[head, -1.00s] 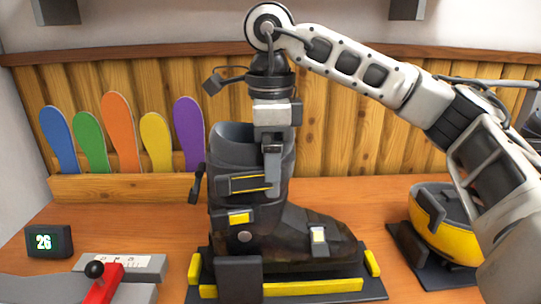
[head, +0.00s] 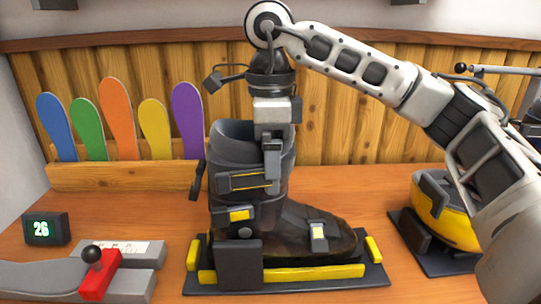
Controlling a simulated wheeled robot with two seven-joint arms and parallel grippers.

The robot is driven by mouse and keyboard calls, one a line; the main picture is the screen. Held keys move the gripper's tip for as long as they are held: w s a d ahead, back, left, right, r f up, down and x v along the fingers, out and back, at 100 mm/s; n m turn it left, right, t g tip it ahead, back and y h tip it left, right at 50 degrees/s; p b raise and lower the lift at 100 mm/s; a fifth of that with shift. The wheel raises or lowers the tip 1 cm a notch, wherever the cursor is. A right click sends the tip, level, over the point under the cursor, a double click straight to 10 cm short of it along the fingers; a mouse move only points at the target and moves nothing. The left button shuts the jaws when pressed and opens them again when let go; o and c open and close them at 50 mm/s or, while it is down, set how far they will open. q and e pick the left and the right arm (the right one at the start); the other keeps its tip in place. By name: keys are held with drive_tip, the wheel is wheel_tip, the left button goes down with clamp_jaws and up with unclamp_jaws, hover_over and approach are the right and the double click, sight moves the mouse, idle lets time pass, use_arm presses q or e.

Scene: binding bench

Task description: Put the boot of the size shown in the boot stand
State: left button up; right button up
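A dark grey ski boot (head: 235,180) with yellow-marked buckles stands upright in the middle of the head view, toe to the right. Its sole is low between the parts of the black and yellow boot stand (head: 320,273); the stand's front hides its lower edge, so I cannot tell whether it rests fully. My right gripper (head: 272,160) comes down from above and is shut on the boot's cuff. A small display (head: 46,229) at the left reads 26. My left gripper is not in view.
A grey device with a red lever (head: 100,275) and a scale lies front left. Several coloured insoles (head: 117,118) stand in a wooden rack behind. A yellow and dark object (head: 450,222) on a black base stands at the right, partly behind my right arm.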

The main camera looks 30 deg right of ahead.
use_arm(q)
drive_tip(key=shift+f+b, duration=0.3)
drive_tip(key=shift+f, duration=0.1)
use_arm(e)
drive_tip(key=shift+f, duration=0.25)
drive_tip(key=o, duration=1.7)
use_arm(q)
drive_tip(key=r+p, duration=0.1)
drive_tip(key=p, duration=0.1)
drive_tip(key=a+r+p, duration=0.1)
drive_tip(key=p, duration=0.2)
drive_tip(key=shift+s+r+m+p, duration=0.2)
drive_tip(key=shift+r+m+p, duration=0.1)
drive_tip(key=shift+p, duration=0.05)
use_arm(e)
wheel_tip(320, 180, up, 16)
drive_tip(key=shift+s+f, duration=0.1)
